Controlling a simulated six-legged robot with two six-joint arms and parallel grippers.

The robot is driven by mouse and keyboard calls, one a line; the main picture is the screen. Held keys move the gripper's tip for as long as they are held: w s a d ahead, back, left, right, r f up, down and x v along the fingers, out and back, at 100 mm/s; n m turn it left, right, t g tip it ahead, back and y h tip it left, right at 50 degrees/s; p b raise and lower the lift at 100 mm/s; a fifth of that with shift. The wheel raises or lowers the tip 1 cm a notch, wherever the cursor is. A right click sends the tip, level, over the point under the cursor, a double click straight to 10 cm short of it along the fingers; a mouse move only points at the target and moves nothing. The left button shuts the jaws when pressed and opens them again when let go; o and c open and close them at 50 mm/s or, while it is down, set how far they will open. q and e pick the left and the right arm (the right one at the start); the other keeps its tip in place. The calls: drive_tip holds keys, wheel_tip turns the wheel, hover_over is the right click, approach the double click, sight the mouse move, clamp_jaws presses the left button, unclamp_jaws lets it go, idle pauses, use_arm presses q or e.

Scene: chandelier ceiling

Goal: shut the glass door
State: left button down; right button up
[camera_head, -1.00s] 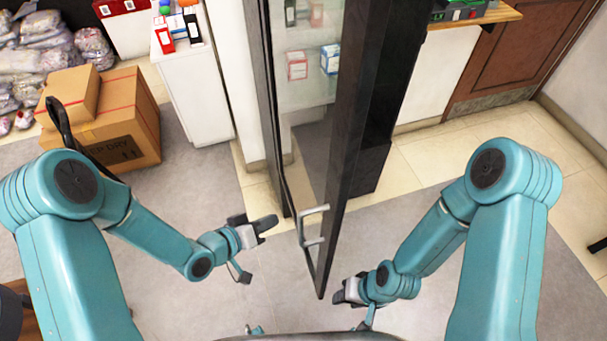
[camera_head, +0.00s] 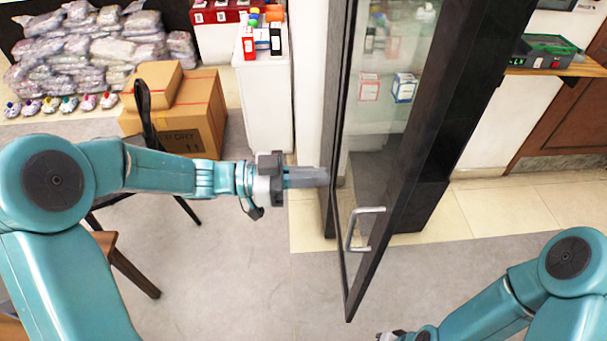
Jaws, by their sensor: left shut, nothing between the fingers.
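The glass door (camera_head: 370,185) has a dark frame and stands open, its lower corner pointing toward me. A silver bar handle (camera_head: 352,232) is on its near part. Behind it is the dark cabinet (camera_head: 425,190), with small boxes seen through the glass. My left gripper (camera_head: 322,177) is shut and empty, stretched out level from the left. Its tip is at the left edge of the door in the picture; I cannot tell whether it touches. My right gripper (camera_head: 392,336) is low at the bottom edge, mostly cut off, so its fingers are hidden.
Cardboard boxes (camera_head: 180,110) and a dark chair (camera_head: 145,120) stand on the left, with wrapped bags (camera_head: 100,50) behind. A white counter (camera_head: 265,100) holds small items. A wooden shelf (camera_head: 545,68) is at upper right. The grey floor (camera_head: 250,280) in front is clear.

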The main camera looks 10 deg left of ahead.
sight(379, 175)
use_arm(q)
drive_tip(key=p+x, duration=0.1)
drive_tip(key=x, duration=0.7)
drive_tip(key=shift+w+d+f, duration=0.15)
drive_tip(key=shift+w+d, duration=0.15)
drive_tip(key=shift+d, duration=0.1)
drive_tip(key=shift+d, duration=0.1)
